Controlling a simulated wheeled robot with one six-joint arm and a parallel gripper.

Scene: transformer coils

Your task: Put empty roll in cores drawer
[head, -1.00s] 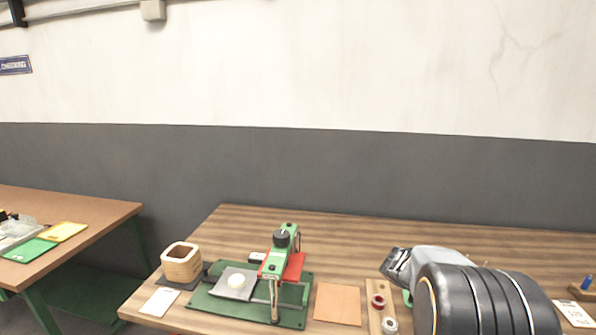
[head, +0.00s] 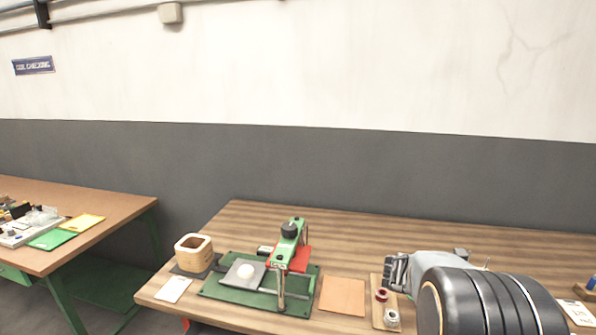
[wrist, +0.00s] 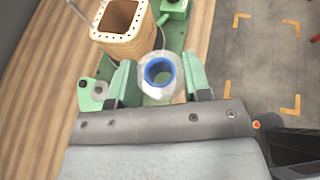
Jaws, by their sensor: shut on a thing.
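In the wrist view my gripper (wrist: 160,82) has green fingers shut on a pale, translucent roll with a blue inner ring (wrist: 160,66). Its hollow centre faces the camera. In the head view my gripper (head: 396,274) is above the right part of the wooden bench, partly hidden behind my arm; the held roll cannot be made out there. No drawer labelled for cores can be picked out.
The bench (head: 360,235) carries a wooden square coil form (head: 193,254), a green press-like fixture (head: 288,250), a tan pad (head: 342,296) and a small board with a red ring (head: 381,295) and a pale ring (head: 392,317). A second table (head: 90,195) stands left.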

